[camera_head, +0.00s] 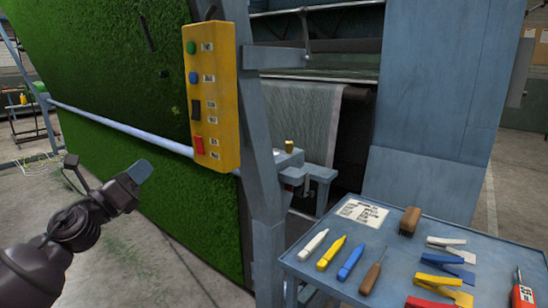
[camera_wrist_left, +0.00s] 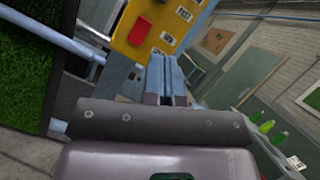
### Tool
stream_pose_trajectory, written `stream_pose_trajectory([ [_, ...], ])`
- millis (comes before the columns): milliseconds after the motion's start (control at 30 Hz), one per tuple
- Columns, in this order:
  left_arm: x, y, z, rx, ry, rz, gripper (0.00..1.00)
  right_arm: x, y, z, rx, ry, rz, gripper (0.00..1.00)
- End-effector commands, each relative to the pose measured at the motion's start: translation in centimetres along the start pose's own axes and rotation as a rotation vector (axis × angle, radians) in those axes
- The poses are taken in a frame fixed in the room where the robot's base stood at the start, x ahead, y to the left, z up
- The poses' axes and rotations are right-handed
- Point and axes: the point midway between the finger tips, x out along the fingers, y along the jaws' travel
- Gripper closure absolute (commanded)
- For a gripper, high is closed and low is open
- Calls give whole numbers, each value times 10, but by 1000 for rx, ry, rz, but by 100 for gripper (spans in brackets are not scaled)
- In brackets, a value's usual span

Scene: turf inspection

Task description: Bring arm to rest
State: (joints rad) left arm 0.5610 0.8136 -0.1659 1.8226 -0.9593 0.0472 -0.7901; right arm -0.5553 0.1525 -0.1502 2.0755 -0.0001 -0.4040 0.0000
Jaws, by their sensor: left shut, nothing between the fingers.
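My left arm comes in from the left in the head view. My left gripper (camera_head: 141,172) is shut and empty, with its grey-blue fingertips in front of the green turf (camera_head: 120,110). It is apart from the turf and to the left of the yellow control box (camera_head: 211,95). In the left wrist view the shut fingers of my left gripper (camera_wrist_left: 168,75) show pressed together, with the yellow box (camera_wrist_left: 145,30) beyond them. My right gripper is in neither view.
A blue-grey table (camera_head: 450,232) at the lower right holds markers, clamps, a brush and a red device. A light-blue bar (camera_head: 120,122) crosses the turf. A grey machine frame post (camera_head: 264,200) stands between the turf and the table.

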Motion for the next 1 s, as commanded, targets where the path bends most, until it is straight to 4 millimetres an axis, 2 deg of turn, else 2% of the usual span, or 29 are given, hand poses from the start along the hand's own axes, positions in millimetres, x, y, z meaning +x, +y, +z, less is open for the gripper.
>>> stream_pose_trajectory([
  [33, -12, 4, -15, -192, -22, 37, 100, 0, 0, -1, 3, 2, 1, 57],
  [200, -64, 22, -74, -896, -129, 206, 100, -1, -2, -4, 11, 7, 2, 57],
  [400, -139, 33, -152, -1535, -287, 429, 100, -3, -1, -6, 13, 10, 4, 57],
  [500, -180, 31, -189, -1777, -377, 539, 100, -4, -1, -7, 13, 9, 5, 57],
  [700, -261, 11, -252, -2119, -561, 746, 100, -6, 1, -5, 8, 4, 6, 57],
  [800, -299, -3, -277, -2215, -641, 832, 100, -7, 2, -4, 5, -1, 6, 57],
  [1000, -373, -34, -312, -2312, -799, 970, 100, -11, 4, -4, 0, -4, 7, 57],
])
